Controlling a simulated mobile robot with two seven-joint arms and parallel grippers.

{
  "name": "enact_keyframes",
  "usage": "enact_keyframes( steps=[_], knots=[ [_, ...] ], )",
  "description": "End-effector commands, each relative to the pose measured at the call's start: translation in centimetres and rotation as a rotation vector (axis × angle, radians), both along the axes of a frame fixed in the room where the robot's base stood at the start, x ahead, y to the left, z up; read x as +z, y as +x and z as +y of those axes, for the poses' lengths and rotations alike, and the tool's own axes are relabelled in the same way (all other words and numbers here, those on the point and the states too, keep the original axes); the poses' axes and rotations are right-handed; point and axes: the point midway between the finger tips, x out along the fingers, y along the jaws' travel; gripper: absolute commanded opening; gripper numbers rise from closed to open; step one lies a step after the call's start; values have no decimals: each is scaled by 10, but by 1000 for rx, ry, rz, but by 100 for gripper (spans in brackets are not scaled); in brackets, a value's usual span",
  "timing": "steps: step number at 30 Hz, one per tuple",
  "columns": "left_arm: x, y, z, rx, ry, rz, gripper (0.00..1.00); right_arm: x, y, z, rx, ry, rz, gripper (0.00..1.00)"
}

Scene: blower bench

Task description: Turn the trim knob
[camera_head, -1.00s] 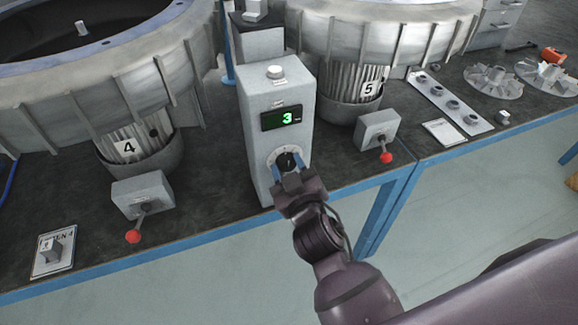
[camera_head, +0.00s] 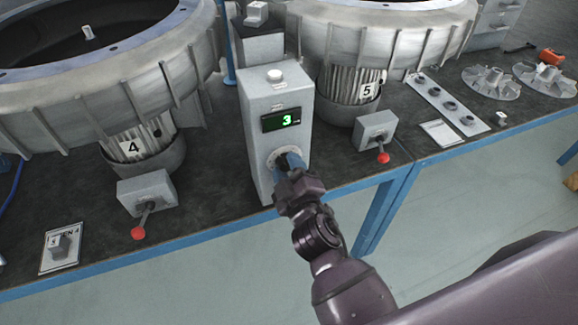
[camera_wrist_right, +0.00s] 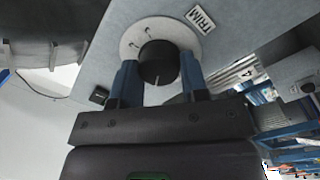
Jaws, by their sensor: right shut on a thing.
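The trim knob (camera_wrist_right: 159,62) is black with a pale pointer line, on a round white dial plate beside a "TRIM" label (camera_wrist_right: 200,17) in the right wrist view. It is on the front of a grey control box (camera_head: 262,150), whose green display (camera_head: 281,120) reads 3. My right gripper (camera_head: 285,161) is at the dial and hides most of the knob in the head view. In the right wrist view its two blue fingers (camera_wrist_right: 157,65) are on either side of the knob, shut on it. My left gripper is not in view.
Grey lever boxes with red-tipped levers stand left (camera_head: 145,190) and right (camera_head: 376,128) of the control box. Large blower housings marked 4 (camera_head: 135,148) and 5 (camera_head: 367,91) stand behind. The blue bench edge (camera_head: 230,222) runs below; the floor in front is clear.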

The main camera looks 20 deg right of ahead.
Motion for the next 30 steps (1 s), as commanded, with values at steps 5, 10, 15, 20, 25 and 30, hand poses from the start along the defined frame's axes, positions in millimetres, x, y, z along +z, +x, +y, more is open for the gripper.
enact_keyframes(
  steps=[5,10,15,20,25,30],
  knots=[
    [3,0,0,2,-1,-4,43,1,0,0,1,-98,-6,17],
    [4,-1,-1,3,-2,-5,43,1,0,0,0,-157,-9,17],
    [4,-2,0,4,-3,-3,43,1,0,0,1,-185,-10,17],
    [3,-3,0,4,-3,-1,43,1,1,0,0,-190,-10,17],
    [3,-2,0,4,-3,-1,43,1,1,0,1,-189,-11,17],
    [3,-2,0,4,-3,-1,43,1,1,0,0,-189,-10,56]
  ],
)
